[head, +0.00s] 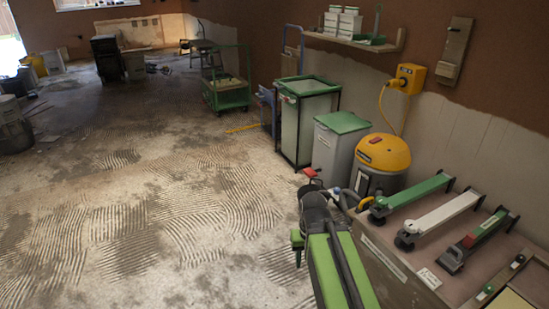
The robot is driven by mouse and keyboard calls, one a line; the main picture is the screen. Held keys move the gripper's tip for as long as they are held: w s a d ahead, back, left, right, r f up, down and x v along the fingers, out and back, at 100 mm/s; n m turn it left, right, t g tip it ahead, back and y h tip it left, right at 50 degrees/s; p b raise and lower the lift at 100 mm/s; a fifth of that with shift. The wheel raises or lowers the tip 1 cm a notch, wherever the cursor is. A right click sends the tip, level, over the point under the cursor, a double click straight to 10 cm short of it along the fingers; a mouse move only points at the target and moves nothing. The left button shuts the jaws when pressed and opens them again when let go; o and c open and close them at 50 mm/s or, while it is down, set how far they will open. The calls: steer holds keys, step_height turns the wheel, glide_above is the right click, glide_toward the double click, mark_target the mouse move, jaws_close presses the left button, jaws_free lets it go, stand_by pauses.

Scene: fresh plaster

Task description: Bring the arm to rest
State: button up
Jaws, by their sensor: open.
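My arm, with bright green links and dark grey joints, rises from the bottom centre of the head view. It is folded beside the left end of the workbench (445,262). My gripper (312,181) is at the far upper end of the arm, small and dark with a red part. It is open, and I see nothing held in it. It is close in the picture to the yellow-topped vacuum (384,153) and its hose; I cannot tell whether they touch. The fingertips are too small to make out clearly.
A grey green-lidded bin (338,155) and a framed bin (307,120) stand along the right wall. A green trolley (228,98) stands farther back. The ridged floor (150,210) to the left is clear.

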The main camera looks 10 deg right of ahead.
step_height(320, 180, up, 36)
steer(key=p, duration=3.4)
steer(key=shift+r, duration=0.15)
steer(key=shift+c, duration=0.5)
